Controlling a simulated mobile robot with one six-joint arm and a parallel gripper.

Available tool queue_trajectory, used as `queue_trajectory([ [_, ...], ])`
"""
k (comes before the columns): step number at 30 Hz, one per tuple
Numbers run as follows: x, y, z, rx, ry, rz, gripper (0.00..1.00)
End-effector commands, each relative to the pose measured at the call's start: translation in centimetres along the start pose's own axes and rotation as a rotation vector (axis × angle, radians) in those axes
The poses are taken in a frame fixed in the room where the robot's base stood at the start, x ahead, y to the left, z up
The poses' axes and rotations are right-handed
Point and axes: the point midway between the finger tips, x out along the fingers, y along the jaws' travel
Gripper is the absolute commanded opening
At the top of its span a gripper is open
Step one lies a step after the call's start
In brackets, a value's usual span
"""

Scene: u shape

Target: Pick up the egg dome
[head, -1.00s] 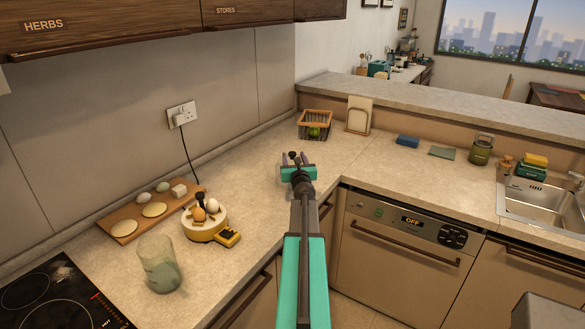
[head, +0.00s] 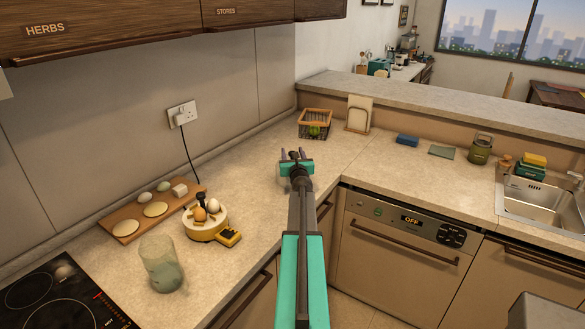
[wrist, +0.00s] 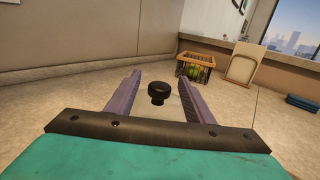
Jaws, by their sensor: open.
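The egg dome shows in the wrist view as a black knob (wrist: 157,92) with a faint clear body below it. In the head view its clear side (head: 284,184) is just visible on the counter, mostly hidden behind my gripper (head: 294,156). My gripper is open. In the wrist view its two purple fingers (wrist: 160,76) stand left and right of the knob, with a gap on each side. Whether the fingertips reach beyond the knob in depth is hard to tell.
A yellow egg cooker (head: 206,224) holding eggs, a clear jug (head: 160,265) and a wooden board (head: 124,227) with eggs stand at the left. A wire basket (head: 315,117) and an upright cutting board (head: 359,112) stand behind.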

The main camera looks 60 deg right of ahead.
Motion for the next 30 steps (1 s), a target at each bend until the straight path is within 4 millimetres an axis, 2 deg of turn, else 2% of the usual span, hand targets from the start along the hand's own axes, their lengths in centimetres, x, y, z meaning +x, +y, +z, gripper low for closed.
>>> queue_trajectory([
  [5,0.0,0.0,0.0,0.0,0.0,0.0,0.48],
  [12,0.0,0.0,0.01,0.0,0.0,0.0,0.07],
  [14,0.0,0.0,0.01,0.0,0.0,0.0,0.0],
  [30,-0.01,0.05,0.75,-0.001,-0.001,0.001,0.0],
])
